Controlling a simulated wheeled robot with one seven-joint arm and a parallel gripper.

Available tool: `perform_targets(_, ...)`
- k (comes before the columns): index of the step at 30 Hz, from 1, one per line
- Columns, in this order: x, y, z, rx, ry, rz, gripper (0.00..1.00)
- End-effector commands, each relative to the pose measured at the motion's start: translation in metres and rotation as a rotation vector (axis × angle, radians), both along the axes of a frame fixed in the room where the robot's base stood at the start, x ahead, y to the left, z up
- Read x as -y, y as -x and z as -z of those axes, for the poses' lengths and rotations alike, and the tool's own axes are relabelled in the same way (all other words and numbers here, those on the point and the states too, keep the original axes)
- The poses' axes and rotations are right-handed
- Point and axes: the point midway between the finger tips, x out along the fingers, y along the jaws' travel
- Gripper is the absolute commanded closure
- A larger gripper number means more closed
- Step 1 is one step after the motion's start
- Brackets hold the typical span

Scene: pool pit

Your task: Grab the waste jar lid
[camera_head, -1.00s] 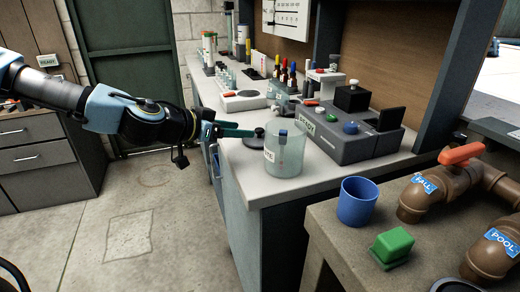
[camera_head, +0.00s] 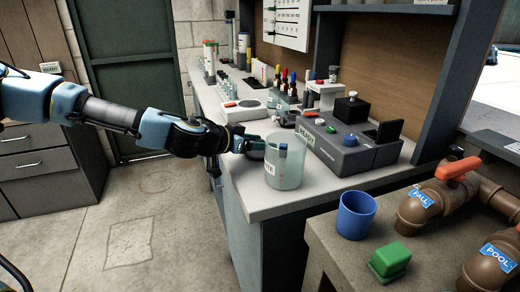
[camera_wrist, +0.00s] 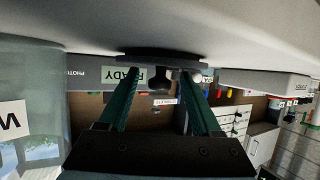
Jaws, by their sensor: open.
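The waste jar (camera_head: 285,168) is a clear cylinder with a white label, standing near the counter's front edge; its side fills the left of the wrist view (camera_wrist: 30,100). The waste jar lid (camera_wrist: 162,58) is a dark flat disc with a knob, lying on the counter, which appears upside down in the wrist view. My gripper (camera_wrist: 163,80) is open, its two green fingers on either side of the lid's knob, with gaps on both sides. In the head view my gripper (camera_head: 254,148) is low over the counter, just left of the jar, and largely hides the lid.
A grey tester box (camera_head: 350,150) stands on the counter (camera_head: 255,205) behind the jar. Several bottles and a white device (camera_head: 244,110) stand farther back. A blue cup (camera_head: 356,208), a green block (camera_head: 390,258) and brown pipes (camera_head: 425,208) are at the lower right.

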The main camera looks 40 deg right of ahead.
Motion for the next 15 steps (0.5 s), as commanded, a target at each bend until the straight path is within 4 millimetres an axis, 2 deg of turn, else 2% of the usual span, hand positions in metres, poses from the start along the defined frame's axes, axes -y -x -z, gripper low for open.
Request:
perform_targets(2,-0.0001,0.0,0.0001,0.0,0.0,0.0,0.41)
perform_targets(15,-0.0004,0.0001,-0.0001,0.0,0.0,0.001,0.91)
